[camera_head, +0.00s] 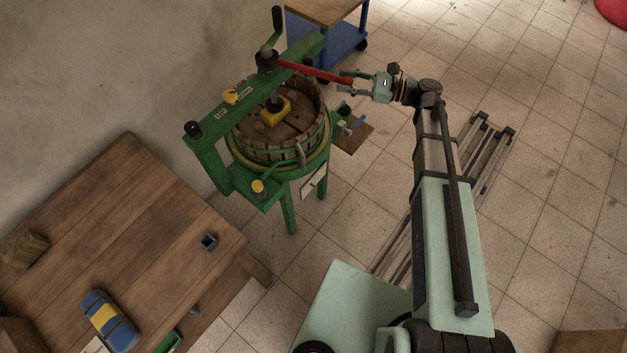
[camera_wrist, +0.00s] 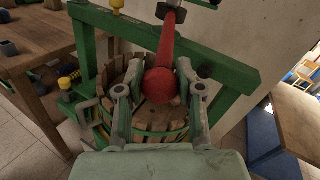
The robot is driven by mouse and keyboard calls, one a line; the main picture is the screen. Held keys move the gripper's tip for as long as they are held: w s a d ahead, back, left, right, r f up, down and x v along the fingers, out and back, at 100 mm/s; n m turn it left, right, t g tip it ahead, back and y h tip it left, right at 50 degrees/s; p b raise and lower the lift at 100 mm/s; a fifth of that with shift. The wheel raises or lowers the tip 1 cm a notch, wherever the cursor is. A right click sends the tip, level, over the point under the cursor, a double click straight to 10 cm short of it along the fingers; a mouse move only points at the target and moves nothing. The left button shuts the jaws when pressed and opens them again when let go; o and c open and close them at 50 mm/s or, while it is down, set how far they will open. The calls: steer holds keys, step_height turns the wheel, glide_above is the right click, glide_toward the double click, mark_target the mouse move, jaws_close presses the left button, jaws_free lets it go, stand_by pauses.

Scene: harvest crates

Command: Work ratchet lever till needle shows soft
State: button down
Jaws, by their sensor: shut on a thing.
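The green press (camera_head: 215,160) stands by the wall with a slatted wooden basket (camera_head: 252,152) inside its frame. The red ratchet lever (camera_head: 310,71) runs from a dark hub (camera_head: 267,60) on the press's top beam toward the right. My gripper (camera_head: 344,82) is shut on the lever's outer end. In the wrist view the lever (camera_wrist: 167,45) points away, its round red end between my fingers (camera_wrist: 161,68). A yellow piece (camera_head: 230,97) and small pale labels sit on the beam. I cannot make out a needle or its reading.
A wooden table (camera_head: 150,205) at lower left holds a blue and yellow item (camera_head: 109,319) and a small dark cup (camera_head: 209,242). A blue cart (camera_head: 335,45) stands behind the press.

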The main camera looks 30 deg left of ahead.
steer(key=s, duration=0.6)
steer(key=shift+s+f, duration=0.1)
stand_by(0.3)
steer(key=s+a+b, duration=0.1)
steer(key=s+a, duration=0.1)
steer(key=s, duration=0.5)
stand_by(0.5)
steer(key=shift+s, duration=0.2)
